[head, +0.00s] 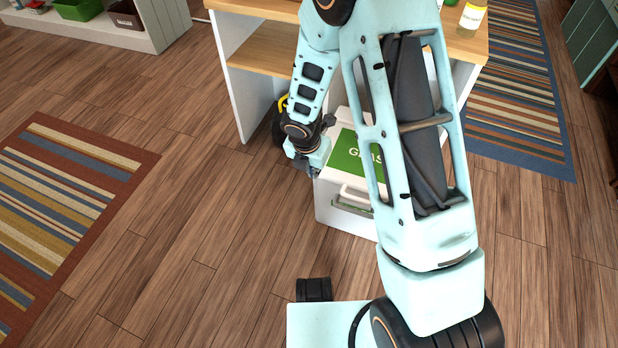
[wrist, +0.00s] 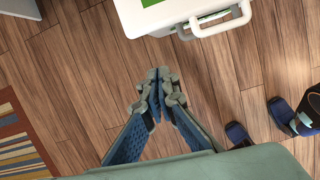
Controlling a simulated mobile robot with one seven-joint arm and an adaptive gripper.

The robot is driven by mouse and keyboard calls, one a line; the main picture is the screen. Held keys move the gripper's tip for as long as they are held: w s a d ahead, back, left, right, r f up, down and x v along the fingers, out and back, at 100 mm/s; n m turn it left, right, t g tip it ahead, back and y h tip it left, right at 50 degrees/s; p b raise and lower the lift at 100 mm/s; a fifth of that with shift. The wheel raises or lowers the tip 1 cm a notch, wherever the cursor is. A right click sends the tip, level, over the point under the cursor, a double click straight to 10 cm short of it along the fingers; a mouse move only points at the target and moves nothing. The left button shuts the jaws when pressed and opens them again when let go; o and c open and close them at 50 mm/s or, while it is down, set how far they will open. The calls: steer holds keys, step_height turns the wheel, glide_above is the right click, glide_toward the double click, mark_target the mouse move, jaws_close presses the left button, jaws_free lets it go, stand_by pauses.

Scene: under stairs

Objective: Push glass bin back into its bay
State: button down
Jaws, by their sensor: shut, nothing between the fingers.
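The glass bin is a white box with a green "GLASS" label on its lid (head: 345,150) and a pale handle at its front. It stands on the floor, sticking out in front of the white and wooden unit (head: 262,50); my arm hides much of it. Its front edge and handle also show at the top of the wrist view (wrist: 180,20). My gripper (head: 312,172) is shut and empty, low by the bin's left front side. In the wrist view its fingertips (wrist: 158,82) are together over bare floor, apart from the bin. The bay behind the bin is mostly hidden.
A yellow and black object (head: 283,104) is partly visible behind my arm, left of the bin. A bottle (head: 472,16) stands on the unit. Striped rugs lie at left (head: 70,200) and right (head: 515,90). The wooden floor left of the bin is clear.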

steer(key=w+d+f+b, duration=0.1)
steer(key=w+f+b, duration=0.4)
steer(key=f, duration=0.5)
steer(key=shift+w+d+f+n, duration=0.2)
steer(key=shift+w+n, duration=0.1)
steer(key=shift+n, duration=0.1)
steer(key=shift+r, duration=0.1)
